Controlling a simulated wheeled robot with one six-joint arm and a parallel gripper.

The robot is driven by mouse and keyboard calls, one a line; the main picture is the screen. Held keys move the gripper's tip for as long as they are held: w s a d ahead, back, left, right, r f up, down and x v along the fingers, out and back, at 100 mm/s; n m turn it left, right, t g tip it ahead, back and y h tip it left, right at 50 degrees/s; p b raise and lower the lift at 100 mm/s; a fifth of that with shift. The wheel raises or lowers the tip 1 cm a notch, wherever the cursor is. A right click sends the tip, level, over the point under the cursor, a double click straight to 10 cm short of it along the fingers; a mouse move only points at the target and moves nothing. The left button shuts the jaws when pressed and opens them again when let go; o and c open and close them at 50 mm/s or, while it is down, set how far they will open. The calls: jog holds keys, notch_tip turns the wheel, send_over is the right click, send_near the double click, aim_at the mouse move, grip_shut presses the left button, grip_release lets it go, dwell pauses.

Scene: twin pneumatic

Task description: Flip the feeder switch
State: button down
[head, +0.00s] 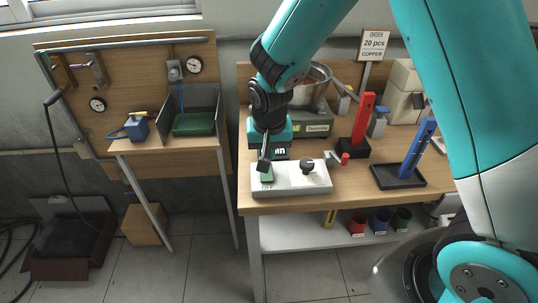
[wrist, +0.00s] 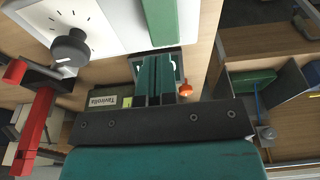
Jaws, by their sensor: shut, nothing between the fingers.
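A pale control box (head: 290,182) lies on the workbench near its front left edge. A green feeder switch (head: 266,174) is at its left end and a dark round knob (head: 307,167) stands to the right. My gripper (head: 264,161) points down at the switch. In the wrist view its fingers (wrist: 156,58) are together with nothing between them, and their tips are close to the green switch (wrist: 160,22). I cannot tell whether they touch it. The box face (wrist: 108,18) and knob (wrist: 70,48) also show there. The switch's tilt is unclear.
A red upright (head: 363,120) and a blue upright (head: 418,145) stand to the right. A red-ended lever (head: 338,157) is beside the box. A scale with a metal bowl (head: 312,88) is behind. A side table with a green tray (head: 194,124) is left, across a gap.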

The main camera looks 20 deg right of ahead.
jog(key=shift+w+f, duration=0.25)
jog(key=shift+f, duration=1.05)
jog(key=shift+d, duration=0.1)
